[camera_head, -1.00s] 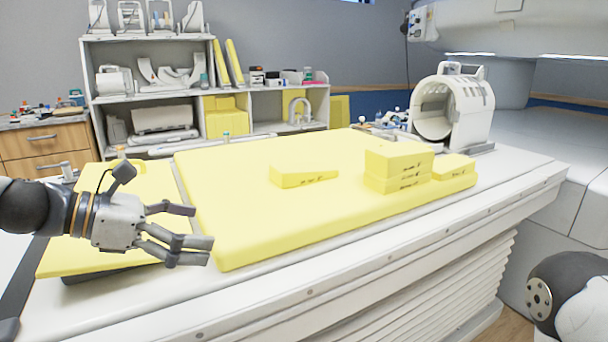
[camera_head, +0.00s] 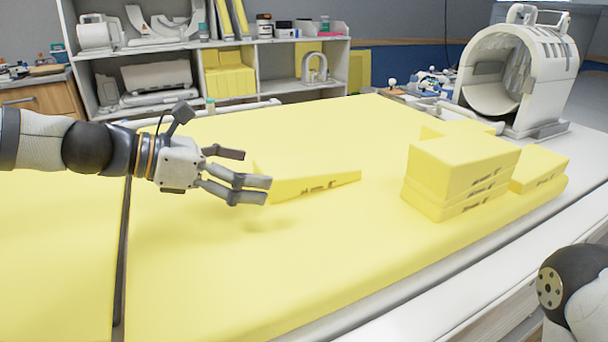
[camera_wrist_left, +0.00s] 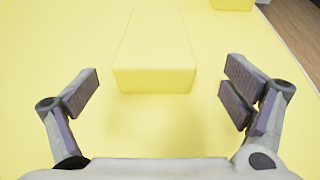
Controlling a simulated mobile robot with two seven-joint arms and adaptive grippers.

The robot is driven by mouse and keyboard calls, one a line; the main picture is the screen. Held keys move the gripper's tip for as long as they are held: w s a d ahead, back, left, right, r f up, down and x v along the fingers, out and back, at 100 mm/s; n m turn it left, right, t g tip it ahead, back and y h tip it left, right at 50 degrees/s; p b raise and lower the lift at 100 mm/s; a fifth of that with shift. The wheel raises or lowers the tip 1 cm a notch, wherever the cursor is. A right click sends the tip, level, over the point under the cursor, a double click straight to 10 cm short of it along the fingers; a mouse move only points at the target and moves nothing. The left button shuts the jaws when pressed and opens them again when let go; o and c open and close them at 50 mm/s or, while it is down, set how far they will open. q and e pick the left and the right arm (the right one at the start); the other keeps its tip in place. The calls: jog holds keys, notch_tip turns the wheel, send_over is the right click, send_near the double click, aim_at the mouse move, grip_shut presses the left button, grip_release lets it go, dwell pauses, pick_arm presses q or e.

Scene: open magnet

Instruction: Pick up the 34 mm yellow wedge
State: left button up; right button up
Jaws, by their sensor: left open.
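A yellow wedge (camera_head: 318,184) lies alone on the yellow mat (camera_head: 220,275), low at one end, with dark print on its near side that is too small to read. In the left wrist view the wedge (camera_wrist_left: 155,72) lies ahead, its near end centred between the fingertips and just beyond them. My left gripper (camera_head: 255,172) is open and empty, above the mat at the wedge's left end; in the head view its fingers overlap that end. It also shows open in the left wrist view (camera_wrist_left: 163,88). My right gripper is out of view.
A stack of yellow blocks (camera_head: 455,175) stands on the mat to the right, with a lower yellow block (camera_head: 540,168) beside it. A white coil (camera_head: 520,80) stands at the back right. White shelves (camera_head: 285,88) stand behind. The mat's front is clear.

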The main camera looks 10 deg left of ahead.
aim_at(263, 168)
pick_arm(q)
jog(key=x, duration=0.2)
jog(key=b+x, duration=0.1)
jog(key=x, duration=0.1)
jog(key=shift+w+d, duration=0.1)
jog(key=shift+w, duration=0.35)
jog(key=shift+w+d, duration=0.1)
jog(key=shift+d, duration=0.05)
jog(key=shift+r, duration=0.2)
jog(key=shift+c, duration=0.3)
jog(key=c, duration=1)
